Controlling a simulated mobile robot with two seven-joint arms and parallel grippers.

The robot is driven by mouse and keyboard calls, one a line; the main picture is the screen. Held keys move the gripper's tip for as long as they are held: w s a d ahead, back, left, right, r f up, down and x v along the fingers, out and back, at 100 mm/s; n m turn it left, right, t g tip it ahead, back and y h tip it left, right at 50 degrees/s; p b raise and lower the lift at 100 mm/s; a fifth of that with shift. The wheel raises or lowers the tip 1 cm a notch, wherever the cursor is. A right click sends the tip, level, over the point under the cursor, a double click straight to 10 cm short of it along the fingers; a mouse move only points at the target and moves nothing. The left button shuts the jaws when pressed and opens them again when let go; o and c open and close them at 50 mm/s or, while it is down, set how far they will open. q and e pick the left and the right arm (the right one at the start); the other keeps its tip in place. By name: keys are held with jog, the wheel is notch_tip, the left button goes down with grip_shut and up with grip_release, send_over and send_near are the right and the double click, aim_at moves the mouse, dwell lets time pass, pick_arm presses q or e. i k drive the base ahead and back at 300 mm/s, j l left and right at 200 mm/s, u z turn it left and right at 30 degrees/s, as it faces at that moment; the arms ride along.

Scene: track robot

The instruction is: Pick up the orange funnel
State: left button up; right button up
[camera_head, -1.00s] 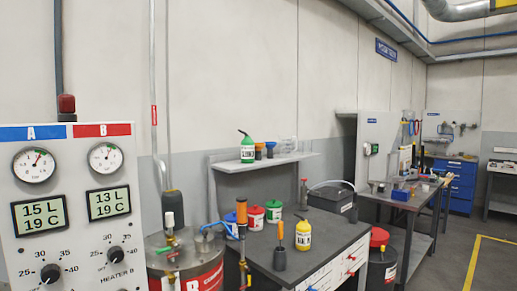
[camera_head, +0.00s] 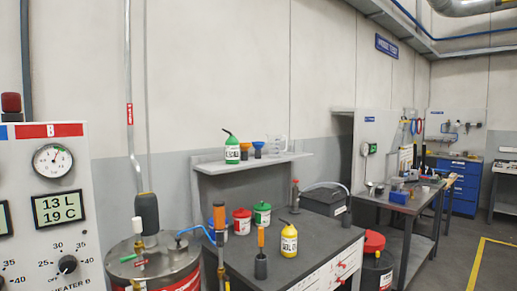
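A small orange funnel-like top (camera_head: 245,146) shows on the wall shelf, just right of a green bottle (camera_head: 232,148). It sits on a dark base and is too small to make out its full shape. A similar small piece with a blue top (camera_head: 258,145) stands right beside it, and a clear jug (camera_head: 278,148) is farther right. Neither of my grippers is in view.
Below the shelf (camera_head: 213,167), a dark workbench (camera_head: 330,241) holds red and green-lidded pots, a yellow bottle (camera_head: 288,240) and orange-handled tools. A drum (camera_head: 150,270) and a gauge panel (camera_head: 60,220) stand at left. Floor is open at right.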

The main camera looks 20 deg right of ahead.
aim_at(244, 146)
jog(key=i+l+z, duration=0.1)
jog(key=l, duration=0.45)
jog(key=i+l+z, duration=0.1)
jog(key=l, duration=0.4)
jog(key=i+l, duration=0.15)
jog(key=l, duration=0.4)
jog(key=i+l+z, duration=0.15)
jog(key=l, duration=0.35)
jog(key=i+l+z, duration=0.1)
jog(key=l, duration=0.45)
jog(key=i+l+z, duration=0.1)
jog(key=l, duration=0.4)
jog(key=i+l, duration=0.3)
jog(key=l, duration=0.15)
jog(key=i+l+z, duration=0.15)
jog(key=l, duration=0.35)
